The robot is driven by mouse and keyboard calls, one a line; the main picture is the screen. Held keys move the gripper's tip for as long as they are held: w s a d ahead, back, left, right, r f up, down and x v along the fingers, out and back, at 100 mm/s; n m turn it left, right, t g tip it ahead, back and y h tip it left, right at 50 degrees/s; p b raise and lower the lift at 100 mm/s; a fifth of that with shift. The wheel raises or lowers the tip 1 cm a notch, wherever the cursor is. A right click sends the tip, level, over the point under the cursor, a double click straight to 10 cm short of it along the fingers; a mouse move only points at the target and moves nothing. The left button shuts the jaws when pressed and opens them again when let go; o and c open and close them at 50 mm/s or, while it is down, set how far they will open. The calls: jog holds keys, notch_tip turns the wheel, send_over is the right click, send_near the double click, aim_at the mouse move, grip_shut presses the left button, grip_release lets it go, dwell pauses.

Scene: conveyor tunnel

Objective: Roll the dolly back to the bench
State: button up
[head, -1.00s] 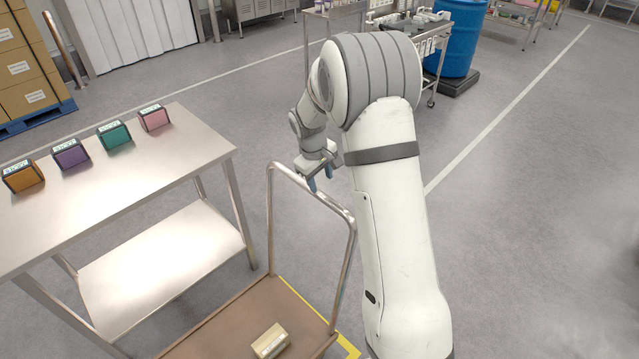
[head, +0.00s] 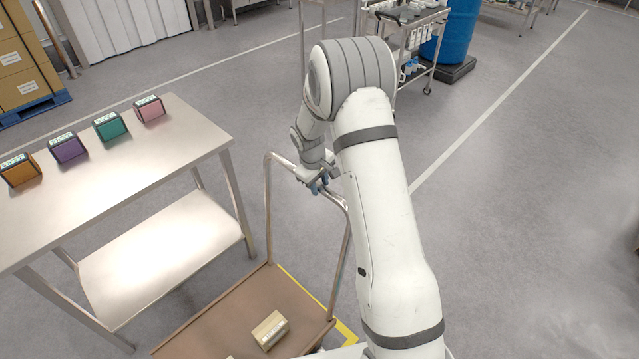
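The dolly has a brown deck (head: 225,315) and a tall metal push handle (head: 267,210). It stands at the lower middle, to the right of the bench. My gripper (head: 318,186) is at the handle's top bar, and its blue fingers look closed around the bar. The fingers are small and partly hidden by the wrist. The steel bench (head: 150,165) stands at the left, with a lower shelf (head: 160,255). A gap of floor shows between the bench and the dolly handle.
A tan box (head: 270,330) lies on the dolly deck. Orange, purple, teal and pink boxes (head: 110,126) stand on the bench. Yellow floor marking (head: 345,332) borders the dolly. A cart (head: 415,45) and blue drum (head: 458,30) stand behind; the right floor is clear.

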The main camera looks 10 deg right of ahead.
grip_shut()
dwell(0.9)
